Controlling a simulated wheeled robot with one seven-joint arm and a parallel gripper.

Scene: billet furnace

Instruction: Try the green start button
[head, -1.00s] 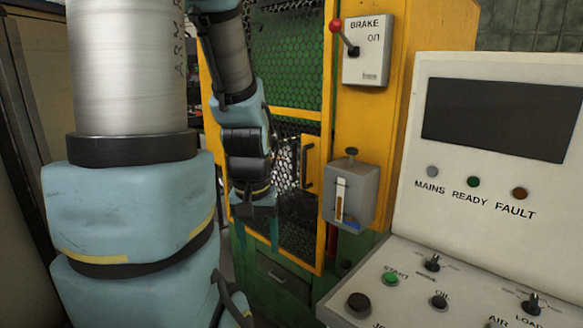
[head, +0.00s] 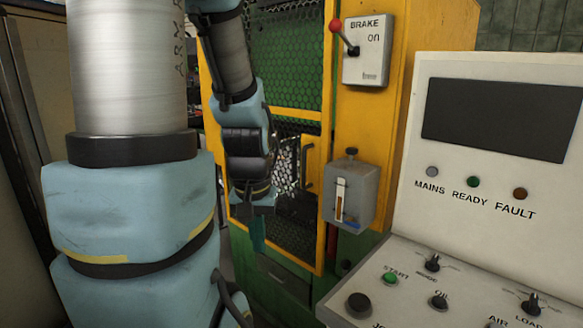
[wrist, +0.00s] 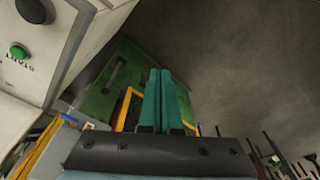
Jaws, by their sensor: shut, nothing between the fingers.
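The green start button (head: 390,279) sits on the sloping lower face of the white control panel (head: 375,262), under the word START, at the lower right of the head view. It also shows in the wrist view (wrist: 19,51) at the upper left, upside down. My gripper (head: 257,248) hangs in front of the yellow and green machine, left of the panel and apart from the button. Its teal fingers are together and empty, as the wrist view (wrist: 161,75) shows.
A grey oil gauge box (head: 351,190) and a brake lever with a red knob (head: 336,26) project from the yellow frame (head: 366,120).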

